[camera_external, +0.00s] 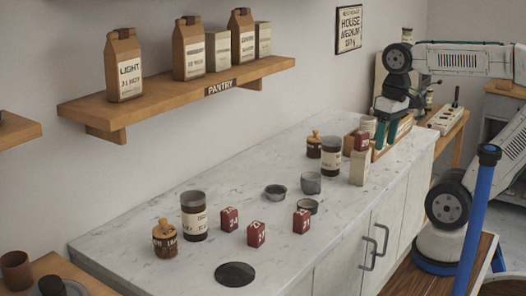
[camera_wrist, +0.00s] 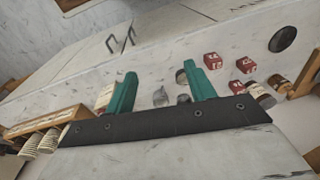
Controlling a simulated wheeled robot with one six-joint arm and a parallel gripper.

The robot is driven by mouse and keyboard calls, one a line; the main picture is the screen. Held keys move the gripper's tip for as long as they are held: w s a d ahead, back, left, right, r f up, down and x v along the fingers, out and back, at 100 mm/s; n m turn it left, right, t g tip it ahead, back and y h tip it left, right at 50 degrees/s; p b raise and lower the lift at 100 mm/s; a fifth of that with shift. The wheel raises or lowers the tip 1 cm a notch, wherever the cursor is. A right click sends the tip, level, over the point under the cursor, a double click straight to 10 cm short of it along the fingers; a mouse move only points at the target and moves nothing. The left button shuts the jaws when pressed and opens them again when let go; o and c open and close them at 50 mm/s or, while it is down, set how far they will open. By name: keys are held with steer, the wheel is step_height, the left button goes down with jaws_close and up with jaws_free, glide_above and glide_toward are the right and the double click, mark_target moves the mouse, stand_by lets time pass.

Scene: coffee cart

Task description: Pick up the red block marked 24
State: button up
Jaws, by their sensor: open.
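Three red blocks lie on the marble counter in the external view: a left one (camera_external: 229,219), a middle one (camera_external: 256,233) and a right one (camera_external: 302,221). White marks show on the blocks, but I cannot surely read which is 24. The wrist view shows three red blocks (camera_wrist: 212,61) (camera_wrist: 245,65) (camera_wrist: 236,87) to the right of the fingers. My gripper (camera_external: 384,148) is open with teal fingers, above the far end of the counter; it also shows in the wrist view (camera_wrist: 160,70).
Small grey cups (camera_external: 311,183) (camera_external: 275,192) and labelled jars (camera_external: 194,216) (camera_external: 331,157) stand on the counter (camera_external: 150,235). A black disc (camera_external: 235,274) lies at the front. A wooden crate (camera_external: 392,140) is beside my gripper. A pantry shelf (camera_external: 180,98) hangs on the wall.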

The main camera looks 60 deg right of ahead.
steer(key=w+a+m+y, duration=0.4)
steer(key=w+a+m, duration=0.25)
steer(key=w, duration=0.45)
steer(key=w+a+m+y, duration=0.45)
steer(key=w+a, duration=0.25)
steer(key=w, duration=0.3)
steer(key=w+a+m+y, duration=0.4)
steer(key=w+a+m, duration=0.3)
steer(key=w, duration=0.4)
glide_toward(224, 223)
steer(key=shift+x, duration=1.05)
steer(key=shift+a+f, duration=0.25)
steer(key=shift+f, duration=0.15)
steer(key=x, duration=0.7)
steer(key=shift+a+r, duration=0.15)
steer(key=shift+r, duration=0.2)
steer(key=c, duration=1.1)
